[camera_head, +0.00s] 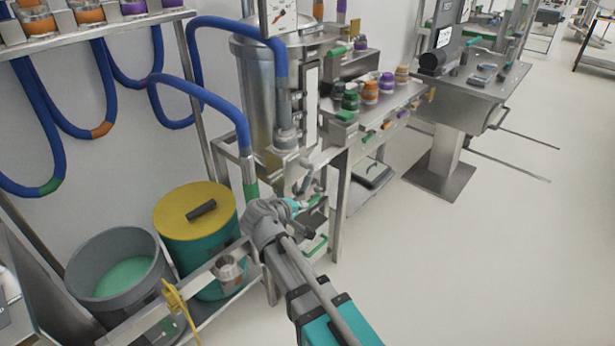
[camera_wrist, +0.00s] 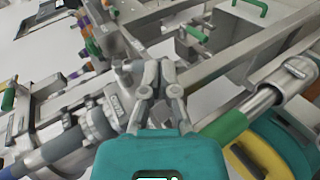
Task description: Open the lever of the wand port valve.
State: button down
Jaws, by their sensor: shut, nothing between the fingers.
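My gripper shows in the wrist view (camera_wrist: 159,66) with its grey fingers close together, shut and empty. In the head view its teal body (camera_head: 290,205) is below the steel tank, among the pipework; the fingertips are hard to make out there. A metal valve and pipe assembly (camera_wrist: 98,122) lies just left of the fingers in the wrist view. A green-gripped lever (camera_wrist: 9,96) shows at the far left edge and a small green handle (camera_wrist: 196,33) beyond the fingers. I cannot tell which lever belongs to the wand port valve, or whether the fingers touch the assembly.
A blue hose (camera_head: 205,90) with a green end band (camera_wrist: 224,127) comes down left of my gripper. The steel tank (camera_head: 255,95) stands behind. A yellow-lidded drum (camera_head: 175,205) and a grey bin (camera_head: 85,270) stand at the left.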

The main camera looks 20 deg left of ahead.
aim_at(305, 184)
jog(key=s+a+r+n+t+y+p, duration=0.1)
jog(key=s+a+r, duration=0.1)
jog(key=a+r, duration=0.2)
jog(key=shift+s+a+n, duration=0.15)
jog(key=shift+a+n, duration=0.25)
jog(key=shift+a, duration=0.55)
jog(key=shift+f, duration=0.1)
jog(key=b+x, duration=0.4)
jog(key=x, duration=0.8)
jog(key=shift+w+b, duration=0.35)
jog(key=shift+w+d+f, duration=0.1)
jog(key=shift+w+d, duration=0.1)
jog(key=shift+w, duration=0.5)
